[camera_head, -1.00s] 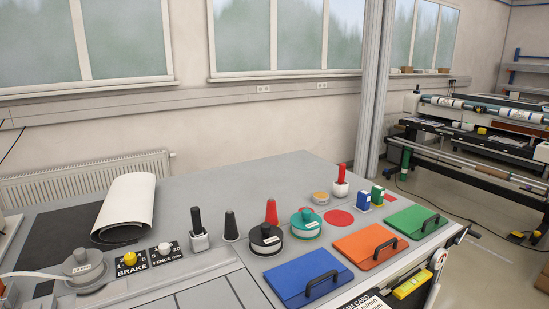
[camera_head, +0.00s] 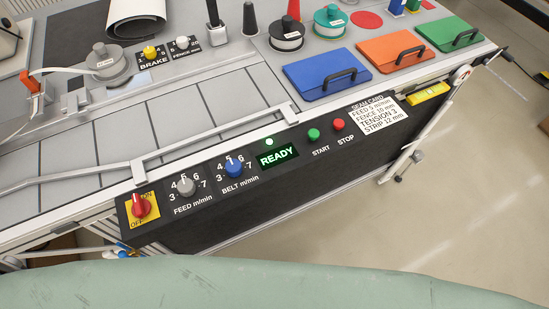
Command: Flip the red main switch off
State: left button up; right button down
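The red main switch (camera_head: 139,206) is a rotary knob on a yellow plate at the left end of the black control panel (camera_head: 330,170). The plate reads ON at its upper right and OFF at its lower left. The knob's grip looks roughly upright, toward the ON side, but its exact pointing is too small to be sure. The READY display (camera_head: 277,156) glows green, and a small green lamp (camera_head: 269,142) above it is lit. Neither of my grippers shows in the head view.
Right of the switch are a grey feed knob (camera_head: 186,187), a blue belt knob (camera_head: 234,168), a green start button (camera_head: 314,135) and a red stop button (camera_head: 338,125). A bent metal rail (camera_head: 70,178) runs along the table edge above the panel.

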aim_at(141, 208)
jog(key=j+u, duration=0.15)
jog(key=u, duration=1.35)
jog(key=j+z, duration=1)
jog(key=k+j, duration=0.1)
jog(key=j, duration=0.3)
jog(key=k+j+z, duration=0.1)
jog(key=j, duration=0.3)
jog(key=k+j, duration=0.1)
jog(key=j, duration=0.25)
jog(key=k+j, duration=0.1)
jog(key=j, duration=0.3)
jog(key=k+j+z, duration=0.1)
jog(key=j, duration=0.25)
jog(key=k+j, duration=0.1)
jog(key=j, duration=0.3)
